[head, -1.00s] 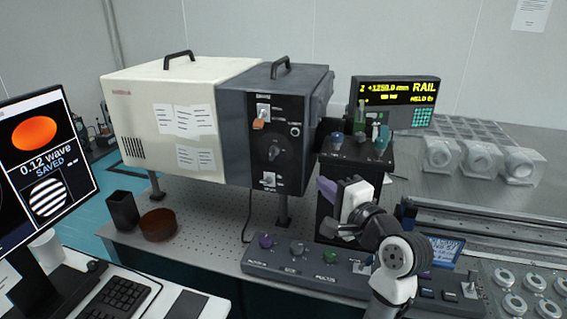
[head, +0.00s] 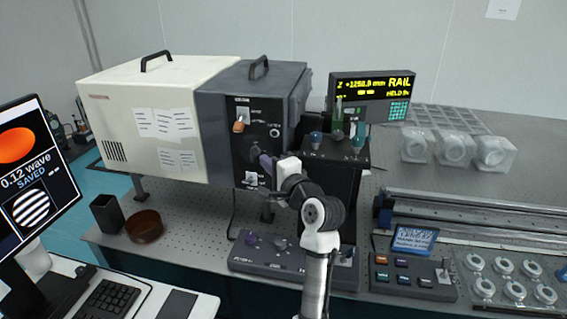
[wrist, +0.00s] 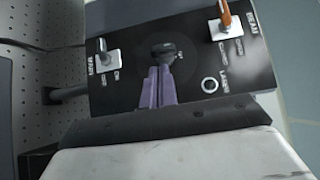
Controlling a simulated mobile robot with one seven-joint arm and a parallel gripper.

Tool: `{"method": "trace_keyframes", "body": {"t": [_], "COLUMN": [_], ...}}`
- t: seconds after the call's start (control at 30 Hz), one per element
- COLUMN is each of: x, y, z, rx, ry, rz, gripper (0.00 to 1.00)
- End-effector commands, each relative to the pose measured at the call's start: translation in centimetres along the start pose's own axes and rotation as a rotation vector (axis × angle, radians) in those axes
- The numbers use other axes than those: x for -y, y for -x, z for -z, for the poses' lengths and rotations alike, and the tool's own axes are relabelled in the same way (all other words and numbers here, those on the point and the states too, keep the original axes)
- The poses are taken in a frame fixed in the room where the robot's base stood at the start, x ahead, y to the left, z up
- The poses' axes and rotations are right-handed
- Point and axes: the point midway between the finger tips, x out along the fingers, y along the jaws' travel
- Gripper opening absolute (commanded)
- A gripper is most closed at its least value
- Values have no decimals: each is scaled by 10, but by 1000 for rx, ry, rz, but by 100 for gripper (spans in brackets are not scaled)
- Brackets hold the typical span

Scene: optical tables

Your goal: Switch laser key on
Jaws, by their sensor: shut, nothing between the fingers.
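The dark laser housing (head: 222,120) carries a black control panel on its front. The black key knob (wrist: 162,51) sits in the middle of that panel in the wrist view. My gripper (wrist: 155,72) has purple fingers lying side by side, shut and empty. The fingertips are just below the knob in the picture, very close to it; I cannot tell whether they touch. In the head view my gripper (head: 267,164) is in front of the panel's lower right and partly covers it.
An orange-tipped toggle (wrist: 225,16) marked BEAM and a metal toggle (wrist: 103,51) marked MAIN flank the knob. A round ring (wrist: 209,85) is also on the panel. A dark post stand (head: 345,190) with knobs stands right of the housing. A control box (head: 262,258) lies below.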

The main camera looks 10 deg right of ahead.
Motion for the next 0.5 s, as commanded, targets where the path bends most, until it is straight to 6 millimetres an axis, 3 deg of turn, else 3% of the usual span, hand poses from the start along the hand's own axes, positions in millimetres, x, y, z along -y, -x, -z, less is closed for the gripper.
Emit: {"method": "trace_keyframes", "body": {"t": [0.5], "x": [-1], "y": [-7], "z": [-7], "rx": [0], "ry": [0], "rz": [1], "gripper": [0]}}
